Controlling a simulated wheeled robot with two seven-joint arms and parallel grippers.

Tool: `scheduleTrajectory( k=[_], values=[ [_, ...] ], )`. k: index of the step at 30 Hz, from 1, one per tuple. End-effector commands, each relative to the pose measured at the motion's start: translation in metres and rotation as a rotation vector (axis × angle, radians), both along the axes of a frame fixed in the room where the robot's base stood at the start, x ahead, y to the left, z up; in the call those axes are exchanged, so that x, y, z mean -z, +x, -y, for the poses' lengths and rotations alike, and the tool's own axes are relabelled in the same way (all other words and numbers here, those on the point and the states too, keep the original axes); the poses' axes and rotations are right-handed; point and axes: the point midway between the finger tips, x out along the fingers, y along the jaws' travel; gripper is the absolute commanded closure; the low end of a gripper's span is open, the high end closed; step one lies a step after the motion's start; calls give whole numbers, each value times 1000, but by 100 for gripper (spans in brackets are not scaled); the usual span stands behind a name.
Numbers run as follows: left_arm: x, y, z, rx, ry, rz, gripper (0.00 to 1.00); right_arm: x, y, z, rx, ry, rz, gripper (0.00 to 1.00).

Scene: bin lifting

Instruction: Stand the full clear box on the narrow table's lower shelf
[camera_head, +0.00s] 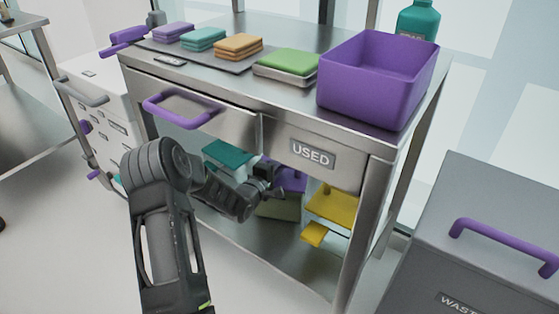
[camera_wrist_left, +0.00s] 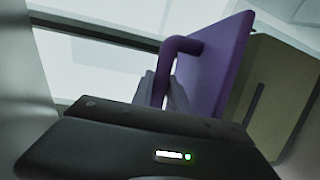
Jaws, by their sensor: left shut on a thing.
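My left arm reaches under the tabletop, and my left gripper (camera_head: 272,182) is at the lower shelf space of the narrow metal table (camera_head: 240,252). The gripper is shut on the purple handle of a purple-faced box (camera_head: 292,180), partly hidden behind the gripper and wrist. The left wrist view shows the purple face (camera_wrist_left: 220,65) close up, tilted, with its handle at the jaws. Whether this box has clear walls or is full cannot be seen. The fingertips are mostly hidden. My right gripper is out of view.
On the lower shelf are a teal-topped box (camera_head: 227,156) and a yellow item (camera_head: 335,207). The tabletop holds a purple bin (camera_head: 375,85) and cloth stacks (camera_head: 238,47). A drawer (camera_head: 190,100) juts forward above my arm. A grey waste bin (camera_head: 480,240) stands right.

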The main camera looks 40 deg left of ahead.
Motion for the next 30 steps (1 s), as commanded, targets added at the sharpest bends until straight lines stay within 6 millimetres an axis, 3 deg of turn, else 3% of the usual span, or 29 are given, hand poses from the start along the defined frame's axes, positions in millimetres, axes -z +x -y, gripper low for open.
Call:
scheduleTrajectory(
  k=[8, 9, 16, 25, 30],
  values=[
    [-3, 2, 0, 1, 5, 12, 100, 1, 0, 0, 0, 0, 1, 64],
    [3, 0, 0, 1, 1, 1, 77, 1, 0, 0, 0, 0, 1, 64],
    [2, 0, 0, 1, 1, 1, 59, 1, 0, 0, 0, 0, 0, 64],
    [2, -1, 0, 1, 1, 1, 59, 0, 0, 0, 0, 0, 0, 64],
    [-2, -15, 2, 0, 2, 1, 59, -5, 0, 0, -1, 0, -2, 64]
  ],
)
